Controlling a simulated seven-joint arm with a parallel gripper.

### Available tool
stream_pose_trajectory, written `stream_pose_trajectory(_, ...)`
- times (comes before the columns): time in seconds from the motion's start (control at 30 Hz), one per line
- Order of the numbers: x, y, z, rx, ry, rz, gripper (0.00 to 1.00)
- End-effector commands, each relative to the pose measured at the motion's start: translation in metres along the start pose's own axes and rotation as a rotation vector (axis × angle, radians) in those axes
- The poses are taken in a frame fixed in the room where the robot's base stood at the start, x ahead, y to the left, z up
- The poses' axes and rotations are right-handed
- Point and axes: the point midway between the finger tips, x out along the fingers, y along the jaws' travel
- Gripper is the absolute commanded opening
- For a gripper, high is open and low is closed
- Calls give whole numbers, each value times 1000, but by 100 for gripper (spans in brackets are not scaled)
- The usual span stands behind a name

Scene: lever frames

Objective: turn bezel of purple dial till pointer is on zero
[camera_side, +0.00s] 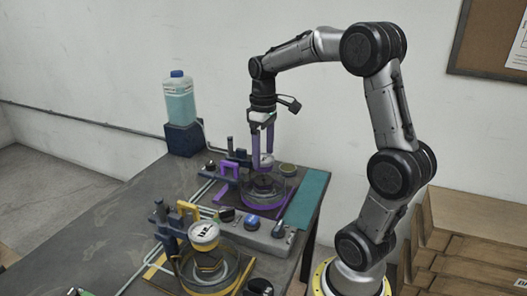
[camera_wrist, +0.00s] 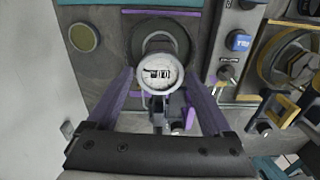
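The purple dial has a round white face (camera_wrist: 158,73) with dark marks; its pointer and zero are too small to tell apart. It stands above a round glass-walled vessel (camera_side: 282,187) at the far station, and shows small and pale in the side view (camera_side: 267,159). My gripper (camera_side: 262,152) points down over it, with its two purple fingers (camera_wrist: 159,76) on either side of the dial. In the wrist view there seem to be narrow gaps between the fingers and the bezel, so the gripper looks open. Any contact lower down cannot be told.
A second, yellow-framed station with its own white dial (camera_side: 204,233) stands nearer on the table (camera_side: 95,225). A control box with a blue knob (camera_side: 252,221) lies beside the vessels. A bottle (camera_side: 179,100) stands at the back left. The table's left part is clear.

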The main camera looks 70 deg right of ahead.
Motion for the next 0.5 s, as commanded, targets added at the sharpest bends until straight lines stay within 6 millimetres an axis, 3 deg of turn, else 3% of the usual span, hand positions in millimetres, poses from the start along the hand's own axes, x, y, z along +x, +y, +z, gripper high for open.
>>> stream_pose_trajectory(0.27,-5,0,0,0,1,0,85)
stream_pose_trajectory(0.5,-45,0,-1,0,3,1,85)
